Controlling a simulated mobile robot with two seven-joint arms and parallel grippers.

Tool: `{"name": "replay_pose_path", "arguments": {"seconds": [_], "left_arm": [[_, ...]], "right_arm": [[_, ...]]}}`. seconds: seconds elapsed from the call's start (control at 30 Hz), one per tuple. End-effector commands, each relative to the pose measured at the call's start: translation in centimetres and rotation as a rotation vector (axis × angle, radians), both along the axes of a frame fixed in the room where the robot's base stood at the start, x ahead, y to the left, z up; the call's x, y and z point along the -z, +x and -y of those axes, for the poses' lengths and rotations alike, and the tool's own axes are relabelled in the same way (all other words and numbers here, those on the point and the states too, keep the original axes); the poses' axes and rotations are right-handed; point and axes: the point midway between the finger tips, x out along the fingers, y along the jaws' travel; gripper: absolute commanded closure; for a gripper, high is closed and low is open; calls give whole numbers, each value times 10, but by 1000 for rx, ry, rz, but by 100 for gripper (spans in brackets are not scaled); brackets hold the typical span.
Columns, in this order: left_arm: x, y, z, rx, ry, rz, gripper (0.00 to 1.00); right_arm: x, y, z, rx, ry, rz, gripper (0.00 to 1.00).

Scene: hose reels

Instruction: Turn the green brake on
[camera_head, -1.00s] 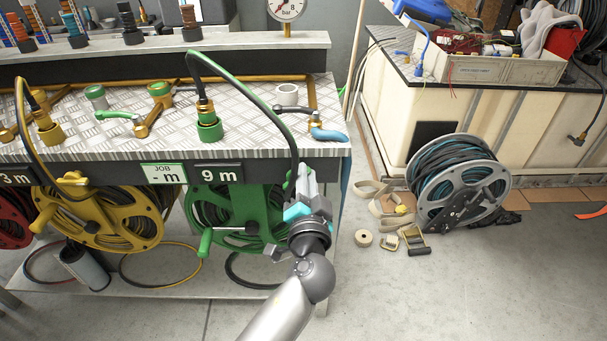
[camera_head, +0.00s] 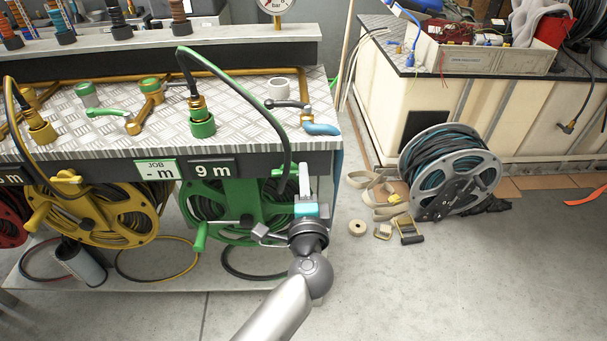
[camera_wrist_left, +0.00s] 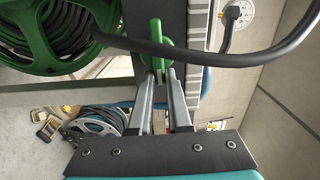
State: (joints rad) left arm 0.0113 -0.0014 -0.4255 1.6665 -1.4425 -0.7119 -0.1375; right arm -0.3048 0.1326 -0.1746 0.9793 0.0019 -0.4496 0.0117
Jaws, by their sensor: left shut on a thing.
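The green hose reel (camera_head: 240,205) hangs under the bench edge below the 9 m display, with black hose wound on it. It also shows at the upper left of the left wrist view (camera_wrist_left: 30,50). My left gripper (camera_head: 304,172) is at the right side of this reel. In the left wrist view its two fingers (camera_wrist_left: 161,78) are closed around a green lever (camera_wrist_left: 157,42), which looks like the green brake. Its end stands out beyond the fingertips. In the head view my gripper mostly hides this lever. My right gripper is out of view.
A black hose (camera_head: 262,112) arches from the green fitting (camera_head: 202,124) down close by my gripper. The yellow reel (camera_head: 95,210) is to the left. A loose reel (camera_head: 450,175) and straps lie on the floor to the right. The floor at front right is clear.

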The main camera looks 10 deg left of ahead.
Motion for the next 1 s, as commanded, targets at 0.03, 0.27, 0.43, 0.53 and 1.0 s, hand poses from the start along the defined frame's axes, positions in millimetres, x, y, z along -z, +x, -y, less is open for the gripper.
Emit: {"name": "replay_pose_path", "arguments": {"seconds": [0.03, 0.27, 0.43, 0.53, 1.0], "left_arm": [[0, 0, -1, -3, 13, -4, 100], [1, 0, -2, -4, 43, -11, 100], [1, 0, -2, -4, 45, -12, 100], [1, 0, -2, -4, 45, -12, 100], [1, 0, -1, -2, 42, -11, 54]], "right_arm": [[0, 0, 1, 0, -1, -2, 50], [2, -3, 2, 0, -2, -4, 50], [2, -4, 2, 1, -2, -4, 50], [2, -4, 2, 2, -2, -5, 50], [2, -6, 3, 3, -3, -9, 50]]}}
